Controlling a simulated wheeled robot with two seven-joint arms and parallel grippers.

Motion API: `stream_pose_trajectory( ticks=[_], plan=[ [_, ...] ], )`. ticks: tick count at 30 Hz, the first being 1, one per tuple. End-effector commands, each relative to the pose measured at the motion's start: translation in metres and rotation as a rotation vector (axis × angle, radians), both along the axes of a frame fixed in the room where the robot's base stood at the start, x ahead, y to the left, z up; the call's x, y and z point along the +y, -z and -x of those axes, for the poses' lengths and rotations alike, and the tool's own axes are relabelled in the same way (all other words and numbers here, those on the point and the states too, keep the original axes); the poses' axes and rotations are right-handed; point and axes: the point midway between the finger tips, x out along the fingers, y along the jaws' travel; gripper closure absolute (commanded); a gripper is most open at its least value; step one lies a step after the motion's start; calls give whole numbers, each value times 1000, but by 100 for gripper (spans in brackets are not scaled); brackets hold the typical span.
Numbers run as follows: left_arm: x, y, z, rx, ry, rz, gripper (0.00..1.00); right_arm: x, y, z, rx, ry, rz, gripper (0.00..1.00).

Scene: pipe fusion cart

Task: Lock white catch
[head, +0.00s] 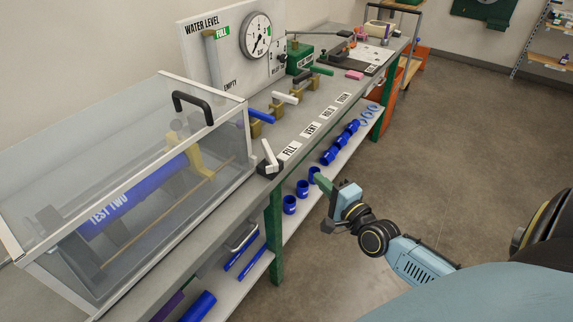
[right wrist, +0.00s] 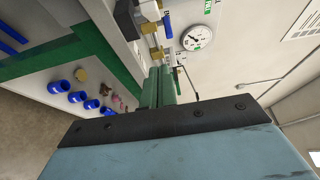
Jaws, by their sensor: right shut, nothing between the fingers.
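The shut fingers also show in the right wrist view (right wrist: 160,88). I cannot clearly make out the catch there. My left gripper is not in view.
The box lid has a black handle (head: 192,106) and is down over a blue pipe (head: 135,194). Valves with blue, white and green levers stand behind the bench labels (head: 312,129). Blue couplings (head: 289,204) lie on the lower shelf. The floor (head: 450,150) to the right is clear.

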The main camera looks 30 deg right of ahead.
Motion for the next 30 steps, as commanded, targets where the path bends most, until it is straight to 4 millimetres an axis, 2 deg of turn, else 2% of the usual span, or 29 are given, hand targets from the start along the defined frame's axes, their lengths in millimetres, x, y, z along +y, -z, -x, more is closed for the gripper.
stream_pose_trajectory(
  ticks=[16, 18, 22, 30],
  plan=[
    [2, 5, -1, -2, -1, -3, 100, 0, -1, -97, -2, 0, 1, 100],
    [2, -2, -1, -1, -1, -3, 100, 15, -1, -97, 1, 0, -6, 100],
    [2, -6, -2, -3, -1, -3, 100, 30, -2, -100, -1, 0, -2, 100],
    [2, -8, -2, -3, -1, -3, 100, 39, 0, -103, 0, 0, 1, 100]
  ],
)
